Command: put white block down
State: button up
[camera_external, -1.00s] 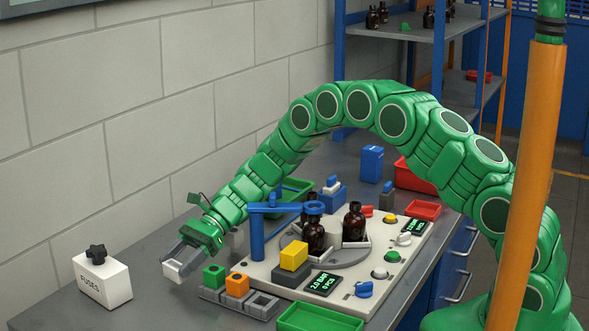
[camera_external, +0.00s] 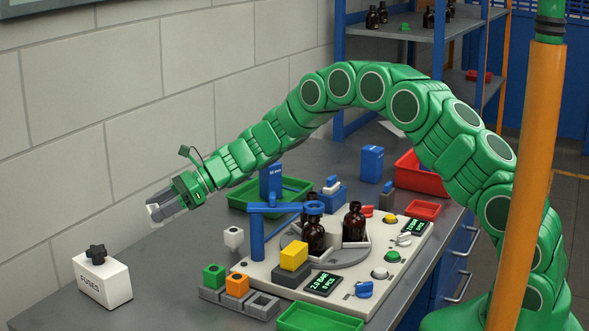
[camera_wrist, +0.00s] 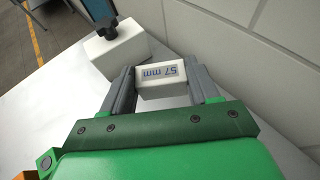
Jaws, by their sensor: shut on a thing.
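My gripper (camera_external: 162,207) is raised over the left part of the grey table, near the wall. It is shut on a white block (camera_wrist: 160,88) marked "57 mm", which sits between both fingers in the wrist view. The label reads upside down there. In the external view only a small pale part of the block (camera_external: 154,213) shows at the fingertips. The held block is clear of the table. Another small white cube (camera_external: 233,238) with a dark spot stands on the table, left of the blue post.
A white FUSES box (camera_external: 103,279) with a black knob stands at the table's left front; it also shows in the wrist view (camera_wrist: 115,47). Green and orange cubes (camera_external: 237,285) sit in grey holders. Bottles stand on the white panel (camera_external: 395,270). Table between box and holders is clear.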

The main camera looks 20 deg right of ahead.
jog(key=w+m+t, duration=0.2)
jog(key=w, duration=0.2)
send_over(167, 251)
notch_tip(167, 251, down, 6)
jog(key=shift+r, duration=0.25)
jog(key=shift+w+f, duration=0.1)
jog(key=shift+f, duration=2.2)
jog(key=shift+f, duration=0.2)
jog(key=o, duration=1.1)
jog(key=shift+r, duration=0.1)
jog(key=shift+r, duration=0.15)
jog(key=v, duration=1.1)
jog(key=shift+d, duration=0.45)
